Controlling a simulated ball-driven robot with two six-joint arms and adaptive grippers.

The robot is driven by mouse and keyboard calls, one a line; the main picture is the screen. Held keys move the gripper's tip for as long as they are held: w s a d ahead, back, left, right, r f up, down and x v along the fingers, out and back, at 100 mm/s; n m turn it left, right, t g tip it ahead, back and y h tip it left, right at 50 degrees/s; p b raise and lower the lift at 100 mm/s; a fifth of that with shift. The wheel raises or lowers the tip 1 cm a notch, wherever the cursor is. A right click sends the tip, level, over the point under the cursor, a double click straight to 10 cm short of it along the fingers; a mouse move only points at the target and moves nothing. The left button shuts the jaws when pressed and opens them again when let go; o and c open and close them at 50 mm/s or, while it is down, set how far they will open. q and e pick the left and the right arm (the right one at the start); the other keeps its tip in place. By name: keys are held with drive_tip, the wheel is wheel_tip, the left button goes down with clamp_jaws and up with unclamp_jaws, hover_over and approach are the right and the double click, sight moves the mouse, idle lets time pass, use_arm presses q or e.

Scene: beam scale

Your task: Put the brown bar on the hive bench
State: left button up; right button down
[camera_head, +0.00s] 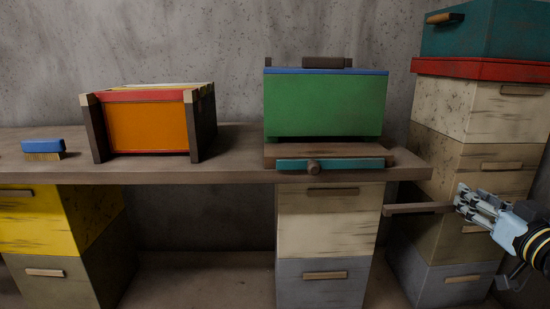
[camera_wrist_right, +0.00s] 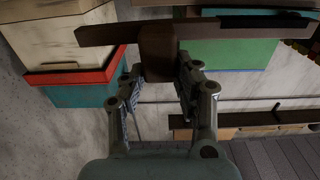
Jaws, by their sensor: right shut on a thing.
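The brown bar (camera_head: 417,209) sticks out level to the left from my right gripper (camera_head: 462,199). In the right wrist view the bar's thick brown part (camera_wrist_right: 158,52) sits between the two fingers of my right gripper (camera_wrist_right: 158,78), which are shut on it. The hive bench (camera_head: 215,177) is a long wooden plank across the left and middle. The bar is just below and in front of the bench's right end, apart from its top. My left gripper is not in view.
On the bench stand a blue brush (camera_head: 43,146), an orange box (camera_head: 147,127) and a green box (camera_head: 325,105) with a dark bar (camera_head: 326,62) on top. A tall hive stack (camera_head: 468,155) stands right of the bench. Bare bench top lies between the orange and green boxes.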

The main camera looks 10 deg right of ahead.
drive_tip(key=shift+d+r, duration=0.15)
drive_tip(key=shift+r, duration=0.05)
drive_tip(key=s+a+r+n+g+y+p, duration=0.4)
drive_tip(key=s+a+r+n+y+p, duration=0.15)
drive_tip(key=a+r+y, duration=0.45)
drive_tip(key=s+a+r+n+g+y+p, duration=0.5)
drive_tip(key=a+r, duration=0.3)
drive_tip(key=a, duration=0.4)
drive_tip(key=a+r+n+g+y+b, duration=0.1)
drive_tip(key=a+r+n+g+y, duration=0.1)
drive_tip(key=a+r+n+g, duration=0.4)
drive_tip(key=a+r+n+g+y+b, duration=0.1)
drive_tip(key=a+n+g+y, duration=0.15)
drive_tip(key=a, duration=0.55)
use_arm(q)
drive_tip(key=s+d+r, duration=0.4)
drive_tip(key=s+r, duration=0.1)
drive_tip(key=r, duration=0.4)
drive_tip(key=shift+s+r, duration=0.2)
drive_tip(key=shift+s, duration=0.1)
use_arm(e)
drive_tip(key=w+a+f+n+g+h, duration=0.1)
drive_tip(key=w+a+f+n+g, duration=0.3)
drive_tip(key=g, duration=0.3)
drive_tip(key=shift+w+f+h, duration=0.25)
drive_tip(key=shift+w+h, duration=0.05)
drive_tip(key=shift+h, duration=0.05)
